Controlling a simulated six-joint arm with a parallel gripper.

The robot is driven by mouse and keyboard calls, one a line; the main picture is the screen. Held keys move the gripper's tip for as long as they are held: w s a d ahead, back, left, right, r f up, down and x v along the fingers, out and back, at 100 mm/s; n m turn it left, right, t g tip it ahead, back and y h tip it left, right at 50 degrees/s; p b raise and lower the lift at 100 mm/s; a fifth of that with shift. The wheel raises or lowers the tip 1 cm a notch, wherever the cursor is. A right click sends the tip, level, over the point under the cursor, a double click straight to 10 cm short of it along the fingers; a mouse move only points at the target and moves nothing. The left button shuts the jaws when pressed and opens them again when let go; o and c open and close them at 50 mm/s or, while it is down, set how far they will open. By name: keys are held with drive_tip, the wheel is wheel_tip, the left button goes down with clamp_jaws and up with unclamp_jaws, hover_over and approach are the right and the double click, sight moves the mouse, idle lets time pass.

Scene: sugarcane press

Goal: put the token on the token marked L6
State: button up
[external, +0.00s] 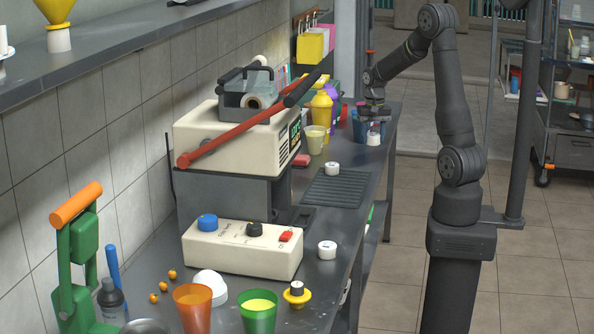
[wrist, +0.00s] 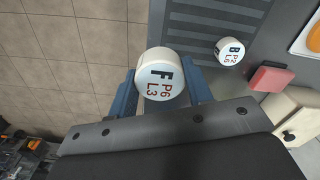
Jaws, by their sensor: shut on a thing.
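My gripper (wrist: 164,88) has blue fingers and is shut on a white token (wrist: 161,74) marked F, P6 and L3. In the external view my gripper (external: 371,124) is near the far end of the counter, with the held token (external: 373,138) under it. The token marked L6 (wrist: 229,51), with B and P2 also on it, lies by the grooved dark mat, apart from my gripper. In the external view that token (external: 332,168) lies at the mat's far end, its top bare.
Another white token (external: 327,250) lies nearer on the counter, and one sits on a yellow piece (external: 297,295). A red block (wrist: 271,77) and pale yellow cup (external: 314,140) are near the L6 token. The press (external: 240,140) with its red lever stands left of the mat (external: 340,188).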

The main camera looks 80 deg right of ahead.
drive_tip(key=w+d+r, duration=0.2)
drive_tip(key=w+d, duration=0.2)
drive_tip(key=d, duration=0.1)
hover_over(332, 164)
wheel_tip(332, 164, down, 7)
drive_tip(key=shift+s+a+f, duration=0.1)
drive_tip(key=shift+f, duration=2)
drive_tip(key=shift+f, duration=0.2)
drive_tip(key=o, duration=1)
drive_tip(key=shift+r, duration=0.1)
